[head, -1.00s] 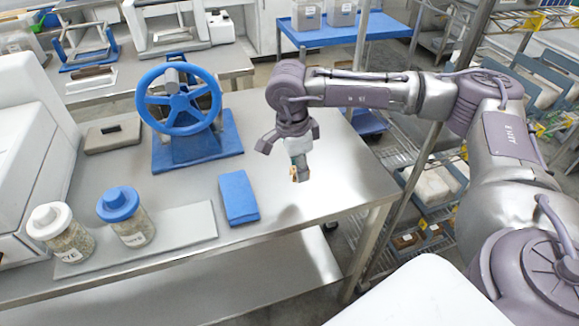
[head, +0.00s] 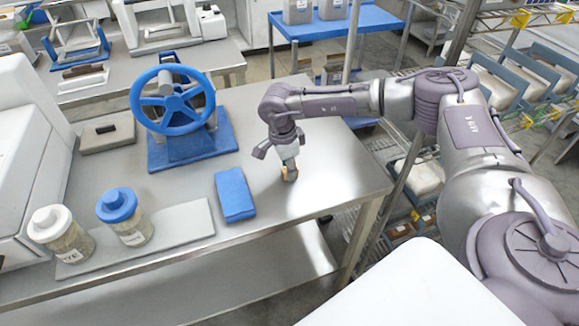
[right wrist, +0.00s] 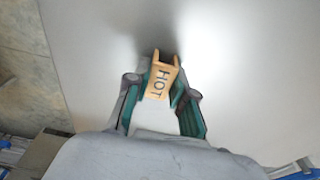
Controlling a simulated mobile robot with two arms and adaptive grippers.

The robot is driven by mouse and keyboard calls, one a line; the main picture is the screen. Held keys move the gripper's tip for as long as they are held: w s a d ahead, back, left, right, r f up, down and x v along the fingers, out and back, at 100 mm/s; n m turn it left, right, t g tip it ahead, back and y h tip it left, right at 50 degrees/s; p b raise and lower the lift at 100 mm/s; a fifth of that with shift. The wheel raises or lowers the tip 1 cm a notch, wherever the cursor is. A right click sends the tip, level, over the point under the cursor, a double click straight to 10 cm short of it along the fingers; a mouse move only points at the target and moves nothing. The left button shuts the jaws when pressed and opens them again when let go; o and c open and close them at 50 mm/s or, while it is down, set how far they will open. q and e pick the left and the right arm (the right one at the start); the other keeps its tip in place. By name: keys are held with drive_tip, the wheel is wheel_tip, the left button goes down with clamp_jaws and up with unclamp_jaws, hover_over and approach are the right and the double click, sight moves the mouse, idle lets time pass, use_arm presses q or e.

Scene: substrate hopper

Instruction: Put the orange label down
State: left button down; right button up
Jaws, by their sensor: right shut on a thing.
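In the head view the label (head: 290,172) shows small at the tips of my right gripper (head: 289,168), low over the bare steel table top (head: 330,175). My right gripper is shut on the label and points down. I cannot tell whether the label touches the table. My left gripper is not in view.
A blue block (head: 235,195) lies left of my right gripper. Farther left are a blue handwheel on a stand (head: 173,100) and two jars, one blue-lidded (head: 124,217), one white-lidded (head: 62,234). The table right of the gripper is clear up to its edge.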

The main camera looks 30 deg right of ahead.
sight(284, 170)
drive_tip(key=shift+f, duration=0.15)
drive_tip(key=o, duration=0.7)
drive_tip(key=shift+r, duration=0.2)
drive_tip(key=r, duration=0.4)
drive_tip(key=a+r+b, duration=0.1)
drive_tip(key=r, duration=0.3)
drive_tip(key=r+b, duration=0.1)
drive_tip(key=r, duration=0.3)
drive_tip(key=shift+w+a, duration=0.2)
drive_tip(key=shift+a, duration=0.05)
drive_tip(key=shift+f, duration=0.1)
